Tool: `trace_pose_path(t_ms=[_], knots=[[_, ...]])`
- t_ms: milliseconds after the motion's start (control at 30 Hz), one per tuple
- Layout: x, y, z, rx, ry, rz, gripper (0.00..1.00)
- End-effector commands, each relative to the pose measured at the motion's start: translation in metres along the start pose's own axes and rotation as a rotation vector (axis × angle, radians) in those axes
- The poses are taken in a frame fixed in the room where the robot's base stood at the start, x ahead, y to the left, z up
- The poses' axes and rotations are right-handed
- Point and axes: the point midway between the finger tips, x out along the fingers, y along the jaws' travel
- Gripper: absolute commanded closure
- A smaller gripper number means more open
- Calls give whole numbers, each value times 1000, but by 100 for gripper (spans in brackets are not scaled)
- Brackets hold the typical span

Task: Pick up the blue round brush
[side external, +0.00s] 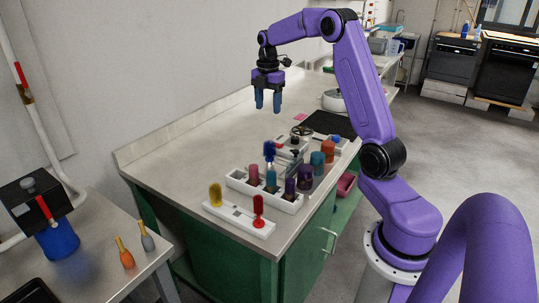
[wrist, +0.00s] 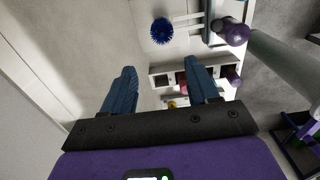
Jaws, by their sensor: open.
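The blue round brush (side external: 269,151) stands upright with its bristle head up, at the back of the white rack on the counter in the side external view. In the wrist view its round blue bristle head (wrist: 161,31) shows from above, at the top beyond the fingers. My gripper (side external: 268,104) is open and empty, its blue fingers pointing down, well above the counter and apart from the brush. In the wrist view my gripper (wrist: 161,72) has its two fingers spread, with nothing between them. The brush's lower end is hidden behind the rack and its contents.
The white rack (side external: 236,182) holds several coloured containers. In front, a white holder (side external: 235,217) carries a yellow brush (side external: 215,194) and a red brush (side external: 258,209). A black mat (side external: 328,124) lies behind right. The counter's left part is clear.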

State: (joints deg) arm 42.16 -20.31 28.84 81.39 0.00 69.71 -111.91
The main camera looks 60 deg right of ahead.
Motion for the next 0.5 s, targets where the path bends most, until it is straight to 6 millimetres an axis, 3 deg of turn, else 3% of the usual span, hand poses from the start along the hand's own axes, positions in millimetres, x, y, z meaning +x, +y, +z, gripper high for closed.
trace_pose_path(t_ms=[500], knots=[[92, -2, 0, 1, 2, -6, 41]])
